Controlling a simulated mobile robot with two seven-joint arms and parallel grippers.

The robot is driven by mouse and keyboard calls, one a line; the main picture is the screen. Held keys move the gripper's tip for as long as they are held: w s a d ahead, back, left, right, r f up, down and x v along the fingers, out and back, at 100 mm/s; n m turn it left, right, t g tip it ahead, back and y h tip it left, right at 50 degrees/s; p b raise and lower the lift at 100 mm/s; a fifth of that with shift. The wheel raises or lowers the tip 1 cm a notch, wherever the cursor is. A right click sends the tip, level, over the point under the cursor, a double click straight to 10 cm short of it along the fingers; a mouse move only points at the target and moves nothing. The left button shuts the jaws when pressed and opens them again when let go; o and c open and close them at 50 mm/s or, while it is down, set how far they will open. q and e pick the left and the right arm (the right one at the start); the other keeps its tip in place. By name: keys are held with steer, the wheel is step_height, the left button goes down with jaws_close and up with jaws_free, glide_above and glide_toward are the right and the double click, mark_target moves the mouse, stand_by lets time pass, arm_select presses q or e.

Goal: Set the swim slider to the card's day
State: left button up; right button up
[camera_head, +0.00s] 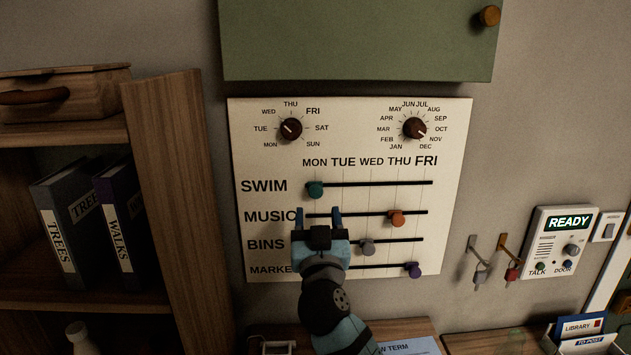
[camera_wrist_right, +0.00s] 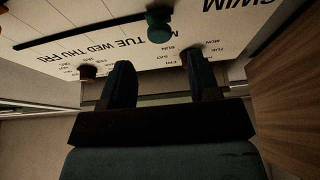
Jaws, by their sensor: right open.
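The swim slider's teal knob (camera_head: 315,190) is at the left end of its black track, under MON, on the white wall board (camera_head: 455,140). The knob also shows in the right wrist view (camera_wrist_right: 159,26), between and beyond the fingertips. My right gripper (camera_head: 319,217) is open and empty, just below the knob in the head view, in front of the music row. It appears apart from the knob. My left gripper is not in view. A pale blue sheet (camera_head: 410,347) reading "...W TERM" is cut off at the bottom edge; no day is readable on it.
Other sliders hold an orange knob (camera_head: 397,218), a greyish knob (camera_head: 367,248) and a purple knob (camera_head: 414,270). Two dials (camera_head: 290,128) sit above. A green cabinet (camera_head: 360,40) hangs over the board. Key hooks (camera_head: 507,243) and an intercom (camera_head: 556,245) are right; a wooden shelf (camera_head: 160,180) is left.

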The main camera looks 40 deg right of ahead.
mark_target(316, 193)
steer(key=p+x, duration=0.2)
steer(key=x, duration=0.4)
steer(key=shift+d+r, duration=0.1)
steer(key=shift+w+d+r, duration=0.1)
steer(key=shift+w+d, duration=0.15)
steer(key=shift+w, duration=0.3)
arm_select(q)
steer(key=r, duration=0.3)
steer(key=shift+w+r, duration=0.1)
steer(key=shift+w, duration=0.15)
